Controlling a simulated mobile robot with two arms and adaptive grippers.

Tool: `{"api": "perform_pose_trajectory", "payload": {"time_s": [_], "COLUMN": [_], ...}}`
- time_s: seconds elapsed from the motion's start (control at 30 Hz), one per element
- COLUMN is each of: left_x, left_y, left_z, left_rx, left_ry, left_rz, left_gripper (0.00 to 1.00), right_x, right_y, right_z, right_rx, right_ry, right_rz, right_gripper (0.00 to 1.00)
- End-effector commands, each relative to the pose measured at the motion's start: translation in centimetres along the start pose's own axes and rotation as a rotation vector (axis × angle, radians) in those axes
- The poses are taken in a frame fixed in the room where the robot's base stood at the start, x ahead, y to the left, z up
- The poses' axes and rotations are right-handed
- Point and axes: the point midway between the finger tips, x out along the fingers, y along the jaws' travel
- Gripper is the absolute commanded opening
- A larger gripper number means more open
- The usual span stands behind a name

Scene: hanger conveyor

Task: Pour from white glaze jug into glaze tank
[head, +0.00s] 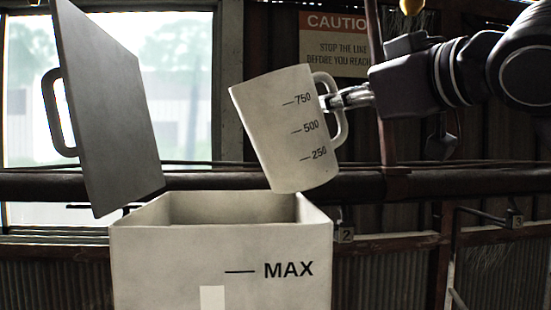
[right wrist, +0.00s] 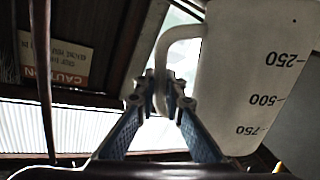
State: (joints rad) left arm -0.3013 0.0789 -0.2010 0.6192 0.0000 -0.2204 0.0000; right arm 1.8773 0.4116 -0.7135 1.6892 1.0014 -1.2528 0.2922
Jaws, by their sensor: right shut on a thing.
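The white glaze jug (head: 288,130) hangs in the air above the right part of the glaze tank, tilted with its mouth leaning left. It bears marks 250, 500 and 750. My right gripper (head: 347,97) is shut on the jug's handle from the right. The right wrist view shows the fingers (right wrist: 160,98) closed at the handle of the jug (right wrist: 245,75), which appears upside down there. The pale square glaze tank (head: 190,265) has an open top and a MAX mark. No stream shows at the jug's mouth, and the contents of both are hidden. My left gripper is out of view.
A dark grey panel with a handle (head: 108,110) stands tilted over the tank's left side, like a raised lid. A horizontal rail (head: 400,182) runs behind the tank. A caution sign (head: 335,45) hangs behind the jug. The gap between panel and jug is clear.

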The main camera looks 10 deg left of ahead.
Motion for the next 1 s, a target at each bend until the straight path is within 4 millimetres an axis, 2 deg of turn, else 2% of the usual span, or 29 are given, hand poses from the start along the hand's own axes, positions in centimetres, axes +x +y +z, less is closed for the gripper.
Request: {"api": "perform_pose_trajectory", "payload": {"time_s": [0.03, 1.0], "left_x": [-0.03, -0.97], "left_y": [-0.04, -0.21], "left_z": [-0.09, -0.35], "left_rx": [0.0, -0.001], "left_ry": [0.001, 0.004], "left_rz": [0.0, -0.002], "left_gripper": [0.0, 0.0], "right_x": [-0.19, -0.58], "right_y": [0.16, 0.33], "right_z": [-0.49, -1.22], "right_rx": [0.003, -0.049], "right_ry": [0.012, 0.011], "right_rz": [0.003, 0.003], "right_gripper": [0.0, 0.0]}}
